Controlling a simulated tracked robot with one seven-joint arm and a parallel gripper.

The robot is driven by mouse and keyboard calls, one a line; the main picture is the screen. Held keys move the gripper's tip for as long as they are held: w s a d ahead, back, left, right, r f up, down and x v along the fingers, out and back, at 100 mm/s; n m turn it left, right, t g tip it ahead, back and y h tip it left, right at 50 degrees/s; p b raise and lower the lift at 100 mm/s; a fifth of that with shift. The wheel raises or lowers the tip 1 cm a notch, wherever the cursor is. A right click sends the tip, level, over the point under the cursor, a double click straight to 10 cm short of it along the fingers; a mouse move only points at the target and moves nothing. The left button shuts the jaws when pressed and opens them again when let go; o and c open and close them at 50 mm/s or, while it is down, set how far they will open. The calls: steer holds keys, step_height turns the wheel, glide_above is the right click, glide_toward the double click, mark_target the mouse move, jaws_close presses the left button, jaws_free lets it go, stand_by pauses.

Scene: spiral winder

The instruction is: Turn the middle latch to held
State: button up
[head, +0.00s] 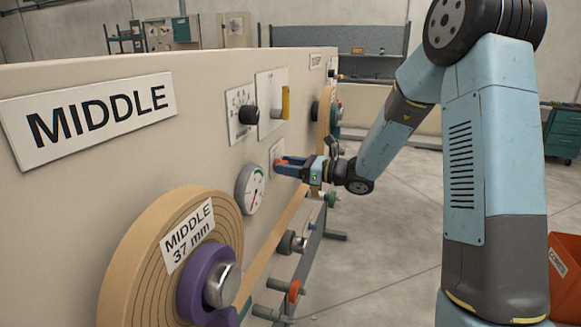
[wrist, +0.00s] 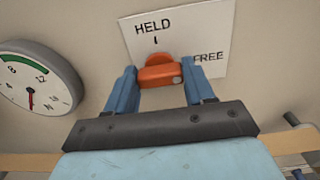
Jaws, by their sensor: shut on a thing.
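The middle latch (wrist: 158,72) is an orange handle on a white plate (wrist: 217,38) marked HELD and FREE. In the wrist view HELD is above it with a short tick mark, and FREE is to its upper right. The handle lies nearly level across the picture, with a grey dot near its right end; which mark it points to is unclear. My gripper (wrist: 160,85) has one blue finger at each end of the handle and is shut on it. In the head view my gripper (head: 291,165) reaches the panel from the right, and a little of the orange latch (head: 280,163) shows there.
A round gauge (head: 251,188) is just left of the latch. A black knob (head: 249,115) and a yellow lever (head: 286,102) are above. The MIDDLE roll (head: 130,255) with its purple hub (head: 193,283) projects at the lower left. Open floor (head: 385,255) is to the right.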

steer(key=shift+s, duration=0.1)
steer(key=shift+c, duration=1.4)
steer(key=shift+d+f, duration=0.1)
steer(key=shift+d, duration=0.3)
steer(key=shift+c, duration=0.3)
steer(key=n, duration=1.2)
steer(key=a+n, duration=0.1)
steer(key=n, duration=0.4)
steer(key=shift+s+a+f+n, duration=0.1)
steer(key=shift+s+f+n, duration=0.2)
steer(key=shift+s+n, duration=0.1)
